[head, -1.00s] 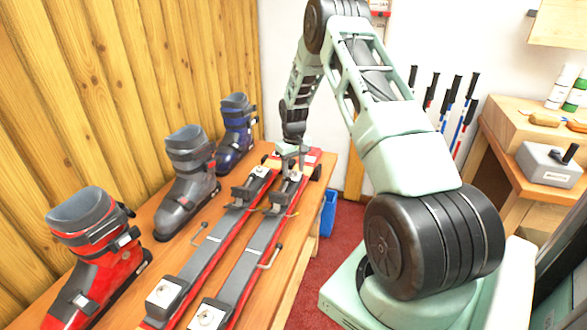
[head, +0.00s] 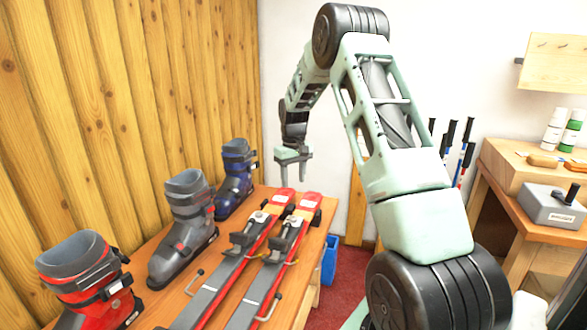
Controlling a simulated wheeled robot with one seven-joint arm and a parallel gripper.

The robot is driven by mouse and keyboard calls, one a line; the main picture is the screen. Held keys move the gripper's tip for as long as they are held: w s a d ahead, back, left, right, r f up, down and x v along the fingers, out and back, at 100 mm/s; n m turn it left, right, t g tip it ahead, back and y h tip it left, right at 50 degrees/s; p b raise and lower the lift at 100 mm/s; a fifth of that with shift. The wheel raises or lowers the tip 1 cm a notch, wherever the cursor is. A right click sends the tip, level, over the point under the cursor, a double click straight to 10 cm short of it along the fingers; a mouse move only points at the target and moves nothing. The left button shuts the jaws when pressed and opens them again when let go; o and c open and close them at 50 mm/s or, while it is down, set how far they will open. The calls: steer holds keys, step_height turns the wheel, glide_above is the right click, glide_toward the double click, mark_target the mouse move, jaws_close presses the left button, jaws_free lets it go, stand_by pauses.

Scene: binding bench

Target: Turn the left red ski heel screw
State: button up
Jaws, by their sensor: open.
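Two red skis with grey bindings lie side by side on the wooden bench: the left red ski (head: 208,298) and the right red ski (head: 250,296). Their far binding parts (head: 243,240) show near the far end of the bench. The near binding parts, seen earlier, are outside the picture, and I cannot make out a heel screw. My gripper (head: 292,176) points down, open and empty, in the air above the far ends of the skis. It touches nothing.
A red boot (head: 85,275), a grey boot (head: 187,225) and a blue boot (head: 236,177) stand along the wooden wall, left of the skis. A blue bin (head: 330,258) stands beside the bench. A grey box with a handle (head: 552,205) is on the right table.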

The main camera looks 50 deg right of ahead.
steer(key=shift+r, duration=1.95)
steer(key=s+a+r+n, duration=0.1)
steer(key=s+a+n, duration=0.1)
steer(key=a, duration=1)
steer(key=s+a+r+n+y, duration=0.1)
steer(key=s+a+r+n, duration=0.1)
steer(key=a, duration=0.9)
steer(key=s+a+r+n, duration=0.1)
steer(key=s+a, duration=0.1)
steer(key=a, duration=1)
steer(key=s+a+n, duration=0.2)
steer(key=s+a, duration=0.2)
steer(key=s, duration=0.4)
steer(key=s+a+f+n, duration=0.1)
steer(key=s+a, duration=0.4)
steer(key=s, duration=0.3)
steer(key=s+a+f+n, duration=0.1)
steer(key=s+a, duration=0.3)
steer(key=s, duration=0.4)
steer(key=shift+s+a+n, duration=0.15)
steer(key=shift+s+n, duration=0.25)
steer(key=shift+n, duration=0.4)
